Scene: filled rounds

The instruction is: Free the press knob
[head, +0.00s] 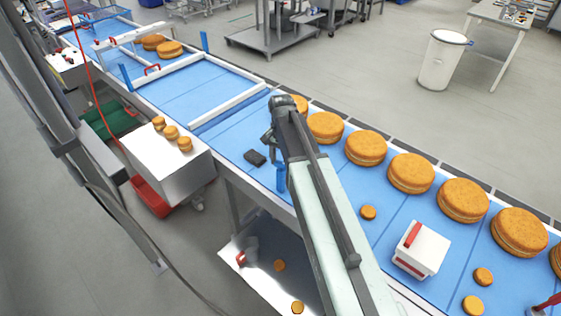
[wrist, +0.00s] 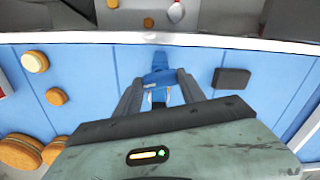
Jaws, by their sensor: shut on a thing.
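My gripper (head: 270,142) is over the blue conveyor, near its front edge. In the wrist view both fingers (wrist: 158,92) close around a blue upright piece (wrist: 158,76) with a little white and orange beside it. A blue post (head: 281,178) shows just under my gripper in the head view, partly behind my arm. A white block with a red handle (head: 427,252) stands on the belt to the right. A red-handled part (head: 547,302) is cut off at the lower right edge. I cannot tell which part is the press knob.
A dark block (head: 255,157) lies on the belt close to my gripper; it also shows in the wrist view (wrist: 231,78). Large filled rounds (head: 411,173) line the far side. Small rounds (head: 368,212) lie nearer. A white frame (head: 185,85) crosses the belt at left.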

